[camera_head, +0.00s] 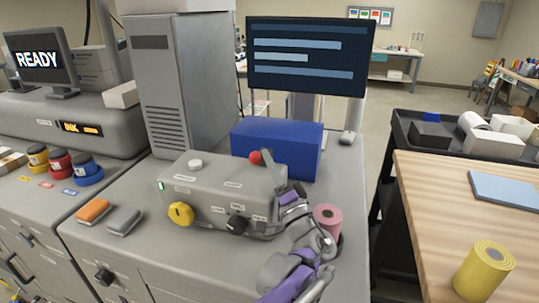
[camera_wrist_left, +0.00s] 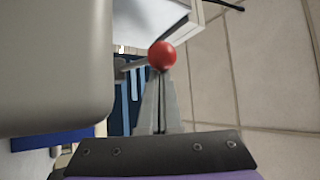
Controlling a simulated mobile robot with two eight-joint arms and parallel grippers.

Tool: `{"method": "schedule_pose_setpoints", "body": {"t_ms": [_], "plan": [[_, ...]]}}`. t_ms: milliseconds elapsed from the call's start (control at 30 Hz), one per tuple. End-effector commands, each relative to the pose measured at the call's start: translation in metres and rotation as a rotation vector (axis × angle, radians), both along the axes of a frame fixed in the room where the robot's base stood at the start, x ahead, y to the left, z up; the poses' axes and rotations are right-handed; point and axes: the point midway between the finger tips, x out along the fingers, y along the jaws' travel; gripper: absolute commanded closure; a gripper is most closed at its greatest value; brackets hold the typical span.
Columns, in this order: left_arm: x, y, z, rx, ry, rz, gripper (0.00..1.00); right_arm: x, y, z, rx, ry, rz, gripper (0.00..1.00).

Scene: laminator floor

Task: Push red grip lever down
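The red grip lever shows as a red ball (camera_head: 255,157) at the top right of a grey machine box (camera_head: 215,195). In the left wrist view the red ball (camera_wrist_left: 162,54) sits on a thin grey rod that comes out from beside the machine's grey body. My left gripper (camera_head: 268,158) is right at the ball in the head view. In the wrist view its fingers (camera_wrist_left: 160,75) lie together, with their tips at the ball's lower edge. Nothing shows between the fingers. Whether the tips touch the ball cannot be told. My right gripper is out of view.
A blue box (camera_head: 278,145) stands behind the machine, with a monitor (camera_head: 305,58) beyond. A pink roll (camera_head: 327,218) stands close to my left arm. A yellow knob (camera_head: 180,214) and a black knob (camera_head: 237,224) are on the machine front. The wooden table (camera_head: 430,210) is at the right.

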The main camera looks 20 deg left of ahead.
Motion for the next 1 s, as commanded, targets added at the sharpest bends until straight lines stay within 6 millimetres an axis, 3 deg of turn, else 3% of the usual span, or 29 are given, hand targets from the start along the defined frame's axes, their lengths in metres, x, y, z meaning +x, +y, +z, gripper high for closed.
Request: {"method": "schedule_pose_setpoints", "body": {"t_ms": [400, 1000], "plan": [[-0.003, -0.001, -0.013, 0.000, 0.002, 0.000, 1.00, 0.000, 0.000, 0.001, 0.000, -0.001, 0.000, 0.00], [-0.004, -0.002, -0.015, 0.000, 0.003, -0.001, 1.00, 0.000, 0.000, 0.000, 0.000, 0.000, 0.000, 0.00]]}}
